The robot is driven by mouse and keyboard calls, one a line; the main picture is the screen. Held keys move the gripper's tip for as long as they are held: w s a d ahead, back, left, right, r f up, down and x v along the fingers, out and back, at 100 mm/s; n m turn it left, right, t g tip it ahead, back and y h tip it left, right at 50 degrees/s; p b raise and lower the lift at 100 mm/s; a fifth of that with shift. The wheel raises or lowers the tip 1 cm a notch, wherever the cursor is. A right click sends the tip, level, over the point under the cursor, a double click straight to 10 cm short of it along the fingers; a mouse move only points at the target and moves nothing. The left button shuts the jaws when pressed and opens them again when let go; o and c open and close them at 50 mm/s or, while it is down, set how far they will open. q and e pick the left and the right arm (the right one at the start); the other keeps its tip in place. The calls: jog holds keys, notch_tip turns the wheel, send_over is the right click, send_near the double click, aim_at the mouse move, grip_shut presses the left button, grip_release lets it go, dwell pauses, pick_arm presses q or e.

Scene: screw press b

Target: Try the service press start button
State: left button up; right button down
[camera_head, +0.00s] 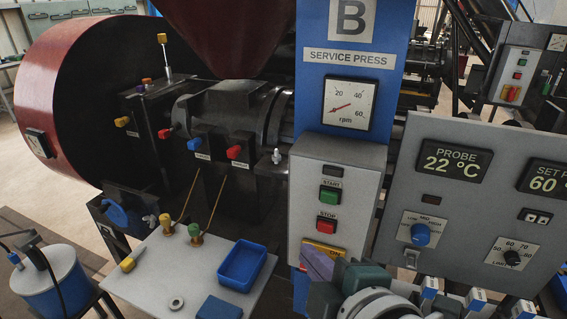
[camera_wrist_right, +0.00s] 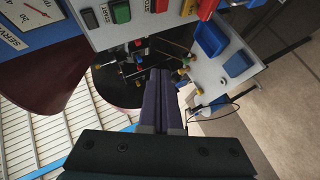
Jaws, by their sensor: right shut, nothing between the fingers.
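The green START button (camera_head: 330,195) is on the grey control box (camera_head: 368,195) under the service press sign (camera_head: 348,58). The red STOP button (camera_head: 327,224) sits below it, and a dark lamp window (camera_head: 333,171) above it. The rpm dial (camera_head: 348,104) has a red needle. My right gripper (camera_head: 316,262) is shut and empty, in front of the box's lower part, below STOP. It partly covers the yellow switch plate (camera_head: 323,250). In the right wrist view its purple fingers (camera_wrist_right: 159,75) are together, and the green button (camera_wrist_right: 121,11) shows at the top. My left gripper is not in view.
A grey probe panel (camera_head: 470,200) stands close on the right. A white table (camera_head: 190,262) with a blue tray (camera_head: 242,265) is at the lower left. The press's dark body with coloured knobs (camera_head: 194,144) lies left of the box.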

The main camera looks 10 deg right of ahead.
jog(key=b, duration=0.1)
send_near(321, 203)
jog(key=shift+a+f+x, duration=0.1)
jog(key=shift+a+x, duration=0.1)
jog(key=shift+x, duration=1.05)
jog(key=shift+a+f+x, duration=0.15)
jog(key=shift+a+x, duration=0.1)
jog(key=shift+x, duration=1)
jog(key=shift+s, duration=0.15)
jog(key=shift+w+d, duration=0.25)
jog(key=shift+w, duration=0.05)
jog(key=shift+w+d, duration=0.2)
jog(key=shift+w, duration=0.2)
dwell(0.6)
jog(key=shift+s, duration=0.1)
jog(key=shift+s+a, duration=0.45)
jog(key=shift+s, duration=0.2)
